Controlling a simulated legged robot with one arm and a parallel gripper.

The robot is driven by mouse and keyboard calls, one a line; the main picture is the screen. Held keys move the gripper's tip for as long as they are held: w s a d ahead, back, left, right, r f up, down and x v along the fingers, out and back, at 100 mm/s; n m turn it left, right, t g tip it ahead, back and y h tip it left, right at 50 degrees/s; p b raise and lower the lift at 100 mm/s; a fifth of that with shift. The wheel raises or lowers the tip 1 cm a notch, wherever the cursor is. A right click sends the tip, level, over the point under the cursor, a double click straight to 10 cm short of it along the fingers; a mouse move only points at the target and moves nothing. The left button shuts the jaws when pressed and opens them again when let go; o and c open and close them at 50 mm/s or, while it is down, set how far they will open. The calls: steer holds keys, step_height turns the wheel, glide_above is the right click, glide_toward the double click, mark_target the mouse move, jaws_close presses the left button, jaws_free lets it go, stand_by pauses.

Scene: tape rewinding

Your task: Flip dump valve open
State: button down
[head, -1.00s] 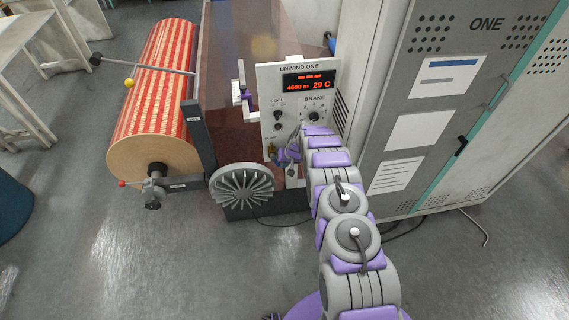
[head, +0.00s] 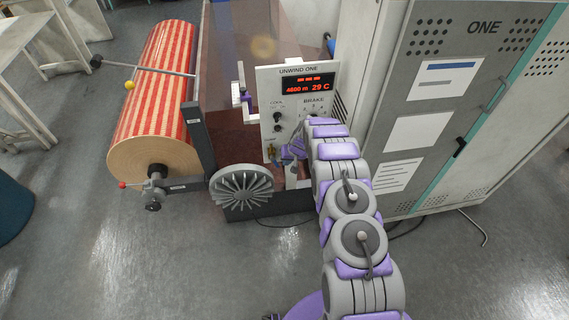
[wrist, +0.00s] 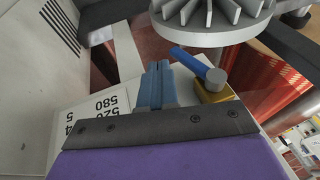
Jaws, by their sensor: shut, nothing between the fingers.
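The dump valve has a brass-coloured body (wrist: 215,93) and a blue lever with a round grey end (wrist: 200,66). It is mounted on the white panel, at its lower left in the head view, where the brass part (head: 270,152) looks tiny. My gripper (wrist: 160,69) is shut and empty, its blue fingers together just left of the lever in the wrist view. A narrow gap shows between fingers and lever; I cannot tell their depth apart. In the head view my gripper (head: 291,151) is small, close to the panel's lower edge and right of the valve.
The unwind panel (head: 263,92) carries a red display and knobs. A grey finned wheel (head: 242,190) sits below left of it, and also close by in the wrist view (wrist: 210,20). A striped roll (head: 150,105) lies left. A grey cabinet (head: 425,130) stands right.

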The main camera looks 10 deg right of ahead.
steer(key=p+v, duration=0.1)
steer(key=v, duration=1.1)
steer(key=shift+d+r+p, duration=0.15)
steer(key=shift+r+p, duration=0.25)
steer(key=shift+s, duration=0.1)
